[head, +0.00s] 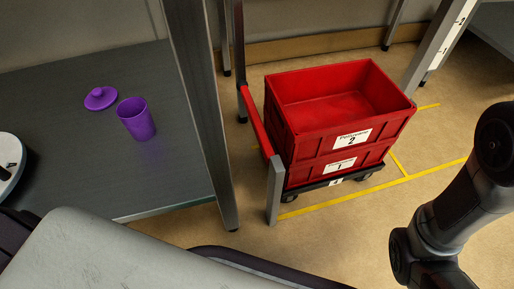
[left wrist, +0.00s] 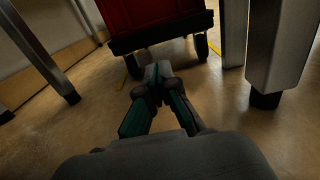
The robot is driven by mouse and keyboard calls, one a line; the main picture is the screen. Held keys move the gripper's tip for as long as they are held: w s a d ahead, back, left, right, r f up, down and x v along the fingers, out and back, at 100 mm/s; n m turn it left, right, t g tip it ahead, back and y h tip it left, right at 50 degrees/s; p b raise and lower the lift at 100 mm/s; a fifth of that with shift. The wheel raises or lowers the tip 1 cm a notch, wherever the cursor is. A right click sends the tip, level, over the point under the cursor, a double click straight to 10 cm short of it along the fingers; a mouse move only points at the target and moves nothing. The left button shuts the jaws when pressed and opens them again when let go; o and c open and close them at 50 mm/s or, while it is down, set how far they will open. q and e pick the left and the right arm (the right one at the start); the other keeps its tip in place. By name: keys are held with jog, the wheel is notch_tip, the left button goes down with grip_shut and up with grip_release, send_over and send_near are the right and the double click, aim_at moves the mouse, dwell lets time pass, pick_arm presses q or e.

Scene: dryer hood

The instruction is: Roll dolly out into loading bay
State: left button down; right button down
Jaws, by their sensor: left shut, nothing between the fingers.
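The dolly (head: 338,180) is a low black platform on casters, standing on the tan floor. It carries two stacked red crates, the upper one (head: 345,118) labelled 2 and the lower one (head: 300,174) labelled 1. The upper crate looks empty. In the left wrist view the dolly (left wrist: 160,37) and part of a red crate (left wrist: 145,14) are at the top. My left gripper (left wrist: 157,72) is shut and empty, low over the floor, pointing toward the dolly and apart from it as far as I can tell. My right gripper is out of view.
Yellow floor lines (head: 405,177) run beside and in front of the dolly. A red rail (head: 255,122) with a grey post (head: 274,190) stands close at its left. A dark table (head: 60,125) holds a purple cup (head: 136,119) and lid (head: 101,98). Table legs (head: 205,120) flank the floor.

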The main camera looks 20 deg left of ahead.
pick_arm(q)
jog(key=x, duration=1.4)
